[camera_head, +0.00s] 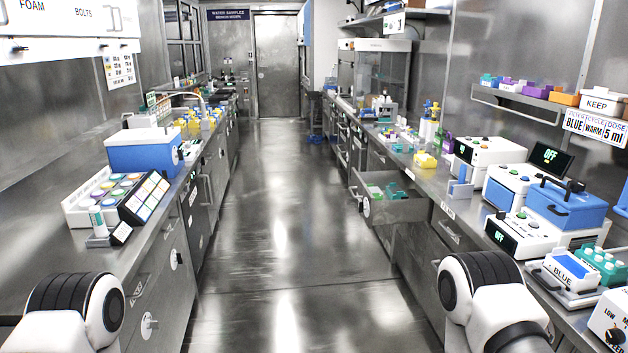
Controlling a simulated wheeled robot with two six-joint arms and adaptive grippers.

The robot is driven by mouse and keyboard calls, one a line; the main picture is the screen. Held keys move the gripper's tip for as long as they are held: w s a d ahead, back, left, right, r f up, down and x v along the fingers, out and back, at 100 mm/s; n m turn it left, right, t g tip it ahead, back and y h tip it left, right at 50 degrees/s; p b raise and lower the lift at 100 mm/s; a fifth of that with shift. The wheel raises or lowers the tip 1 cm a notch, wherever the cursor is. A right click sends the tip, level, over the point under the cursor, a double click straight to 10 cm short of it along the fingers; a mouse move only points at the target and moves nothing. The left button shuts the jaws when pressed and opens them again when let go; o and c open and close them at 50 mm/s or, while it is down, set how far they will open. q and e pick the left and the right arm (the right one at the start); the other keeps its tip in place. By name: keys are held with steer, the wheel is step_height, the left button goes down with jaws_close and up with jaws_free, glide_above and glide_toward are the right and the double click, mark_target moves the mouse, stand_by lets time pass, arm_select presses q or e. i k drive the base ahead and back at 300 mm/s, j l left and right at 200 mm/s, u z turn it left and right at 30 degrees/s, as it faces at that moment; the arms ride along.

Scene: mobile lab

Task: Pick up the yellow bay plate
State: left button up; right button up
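A small yellow block-like piece (425,160) lies on the right counter, past the open drawer. It is too small for me to tell whether it is the yellow bay plate. Other small yellow items (386,138) stand farther back on the same counter, and yellow-topped pieces (205,119) stand on the left counter. Only upper parts of my two arms show at the bottom left and bottom right. Both of my grippers are out of view, so neither is seen near any plate.
An open drawer (400,208) with green and white items juts into the aisle from the right. The aisle floor (275,220) is clear to the far door. White and blue devices (520,235) crowd the near right counter; a blue box (145,158) stands on the left.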

mark_target(424, 160)
steer(key=i+z, duration=0.15)
steer(key=i, duration=0.35)
steer(key=i+j+z, duration=0.1)
steer(key=i, duration=0.4)
steer(key=i+j+z, duration=0.15)
steer(key=i, duration=0.35)
steer(key=i+j+z, duration=0.15)
steer(key=i, duration=0.3)
steer(key=i+j+z, duration=0.15)
steer(key=i+j, duration=0.2)
steer(key=i, duration=0.15)
